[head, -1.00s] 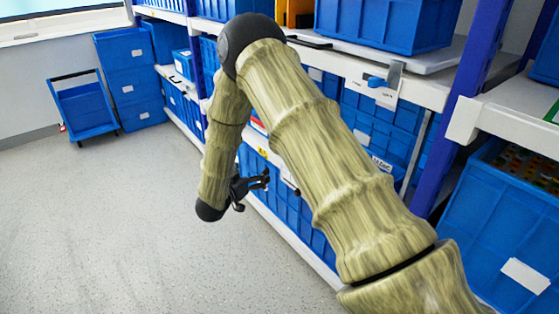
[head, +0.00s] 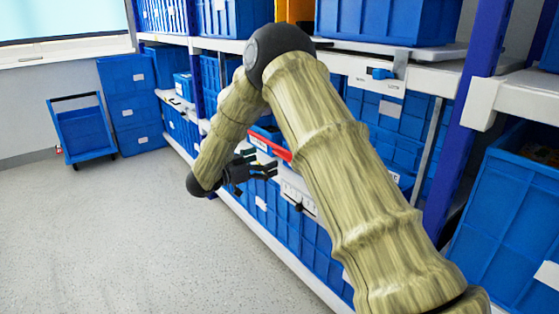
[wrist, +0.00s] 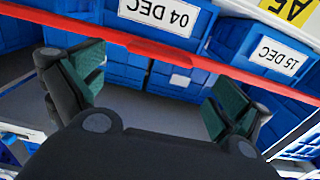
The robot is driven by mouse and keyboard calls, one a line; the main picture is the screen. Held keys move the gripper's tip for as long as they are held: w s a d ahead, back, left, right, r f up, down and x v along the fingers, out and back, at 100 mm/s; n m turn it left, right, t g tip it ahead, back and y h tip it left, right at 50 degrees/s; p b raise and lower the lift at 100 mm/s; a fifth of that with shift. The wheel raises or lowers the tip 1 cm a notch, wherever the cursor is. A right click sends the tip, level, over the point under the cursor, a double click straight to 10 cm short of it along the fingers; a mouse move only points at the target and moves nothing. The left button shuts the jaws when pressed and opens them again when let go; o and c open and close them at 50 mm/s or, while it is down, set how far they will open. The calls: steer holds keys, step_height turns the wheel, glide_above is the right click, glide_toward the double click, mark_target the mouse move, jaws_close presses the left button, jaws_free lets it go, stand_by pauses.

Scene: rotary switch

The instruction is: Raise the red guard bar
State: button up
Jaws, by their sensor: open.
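The red guard bar (head: 270,146) runs along the front of a shelf level in the head view, partly hidden by my arm. In the wrist view the red bar (wrist: 205,62) slants across the whole picture, from upper left down to the right. My gripper (head: 263,168) is at the shelf front, close to the bar. In the wrist view my gripper (wrist: 157,88) is open and empty, with its green-padded fingers wide apart. The bar passes just above the fingertips there; I cannot tell whether they touch.
Blue bins, one labelled 04 DEC (wrist: 160,14), sit behind the bar. A small white panel (head: 298,190) with dark parts is right of my gripper. Blue stacked bins (head: 130,105) and a blue cart (head: 82,132) stand at the far left. The grey floor (head: 120,230) is clear.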

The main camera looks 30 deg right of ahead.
mark_target(280, 155)
steer(key=d, duration=0.2)
steer(key=d+b, duration=0.1)
steer(key=d, duration=0.3)
steer(key=shift+w+d+b, duration=0.2)
steer(key=shift+w+b, duration=0.05)
steer(key=shift+b, duration=0.15)
steer(key=c, duration=1.2)
steer(key=shift+r, duration=0.15)
step_height(280, 155, up, 20)
steer(key=p, duration=1.8)
steer(key=shift+r+p, duration=0.15)
steer(key=shift+p, duration=0.25)
steer(key=shift+w+r, duration=0.1)
steer(key=o, duration=1.2)
